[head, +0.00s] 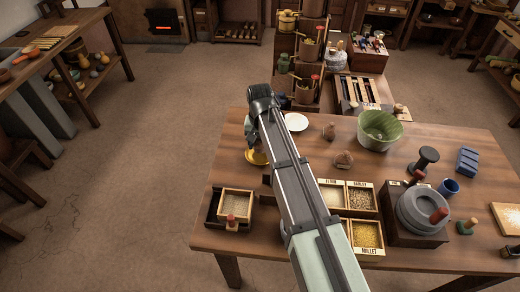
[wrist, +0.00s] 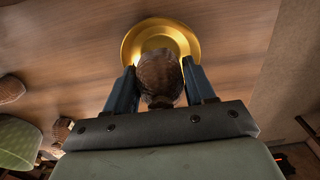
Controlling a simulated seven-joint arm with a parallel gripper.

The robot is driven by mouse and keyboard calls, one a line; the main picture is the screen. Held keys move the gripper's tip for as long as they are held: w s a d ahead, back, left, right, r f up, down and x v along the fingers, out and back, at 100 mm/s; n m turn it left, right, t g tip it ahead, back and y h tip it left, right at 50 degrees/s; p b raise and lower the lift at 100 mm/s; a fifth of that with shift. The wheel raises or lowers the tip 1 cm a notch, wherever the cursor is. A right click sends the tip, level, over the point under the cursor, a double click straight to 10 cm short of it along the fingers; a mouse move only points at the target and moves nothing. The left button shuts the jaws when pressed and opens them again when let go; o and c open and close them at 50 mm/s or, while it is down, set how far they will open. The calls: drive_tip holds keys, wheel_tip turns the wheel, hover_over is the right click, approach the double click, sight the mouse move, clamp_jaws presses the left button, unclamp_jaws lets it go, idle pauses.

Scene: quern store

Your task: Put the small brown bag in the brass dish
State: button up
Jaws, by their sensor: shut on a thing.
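The small brown bag (wrist: 160,82) is gripped between the two blue fingers of my gripper (wrist: 159,66) in the wrist view. The brass dish (wrist: 160,26) lies on the table just beyond the bag, and the bag overlaps its near part in that view. I cannot tell how high the bag is above the dish. In the head view the brass dish (head: 258,158) shows partly beside my arm, near the table's left edge. The held bag is largely hidden there by my arm.
Other brown bags (head: 343,160) (head: 328,132) sit right of my arm, near a green bowl (head: 380,130) and a white plate (head: 296,122). Grain boxes (head: 364,197), a wooden box (head: 235,205) and a quern (head: 424,210) stand nearer the front.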

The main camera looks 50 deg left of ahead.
sight(260, 150)
drive_tip(key=shift+f, duration=1.7)
drive_tip(key=shift+f, duration=0.3)
drive_tip(key=o, duration=0.8)
drive_tip(key=shift+o, duration=0.2)
wheel_tip(260, 150, up, 13)
drive_tip(key=shift+f, duration=0.15)
